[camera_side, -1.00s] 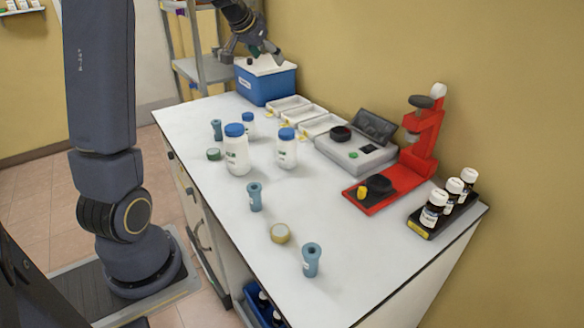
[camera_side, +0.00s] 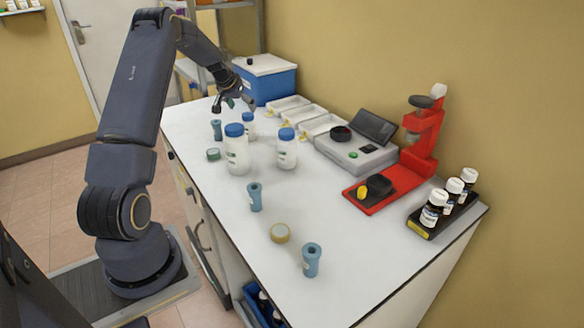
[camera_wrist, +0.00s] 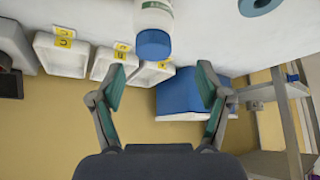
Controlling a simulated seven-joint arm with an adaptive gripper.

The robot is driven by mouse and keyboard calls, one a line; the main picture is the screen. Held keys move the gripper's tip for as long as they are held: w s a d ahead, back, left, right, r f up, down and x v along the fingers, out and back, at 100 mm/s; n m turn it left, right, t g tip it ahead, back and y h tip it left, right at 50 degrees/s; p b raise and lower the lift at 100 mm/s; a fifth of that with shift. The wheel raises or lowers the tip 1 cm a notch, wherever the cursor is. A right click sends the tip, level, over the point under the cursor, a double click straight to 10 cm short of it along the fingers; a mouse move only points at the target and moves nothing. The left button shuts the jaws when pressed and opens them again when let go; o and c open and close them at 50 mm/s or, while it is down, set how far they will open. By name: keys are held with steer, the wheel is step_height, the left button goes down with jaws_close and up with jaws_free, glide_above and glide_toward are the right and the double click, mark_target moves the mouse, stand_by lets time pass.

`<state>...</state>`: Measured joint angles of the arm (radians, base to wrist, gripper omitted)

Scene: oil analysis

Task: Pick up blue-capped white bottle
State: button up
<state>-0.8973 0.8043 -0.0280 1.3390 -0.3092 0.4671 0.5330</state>
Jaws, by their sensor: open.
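Three blue-capped white bottles stand upright on the bench in the side view: a large one (camera_side: 237,158) at left, another (camera_side: 286,154) to its right, and a smaller one (camera_side: 248,130) behind them, partly hidden. My gripper (camera_side: 233,103) is open and empty, just above and behind the smaller bottle. In the wrist view a white bottle (camera_wrist: 157,16) with a blue cap (camera_wrist: 154,44) shows at the top, beyond and between the open fingertips (camera_wrist: 161,75). The fingers appear apart from it. It looks like the smaller bottle.
A blue box (camera_side: 267,82) stands behind my gripper. White trays (camera_side: 289,104) line the wall side. A blue-grey holder (camera_side: 216,130) stands left of the bottles, near a green-topped disc (camera_side: 213,154). A grey instrument (camera_side: 356,155) and red stand (camera_side: 420,150) are further right.

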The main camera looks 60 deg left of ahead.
mark_target(247, 115)
steer(key=x, duration=0.3)
steer(key=d+x, duration=0.1)
steer(key=x, duration=0.1)
steer(key=shift+w+a+f, duration=0.1)
steer(key=shift+f, duration=0.25)
steer(key=c, duration=1.2)
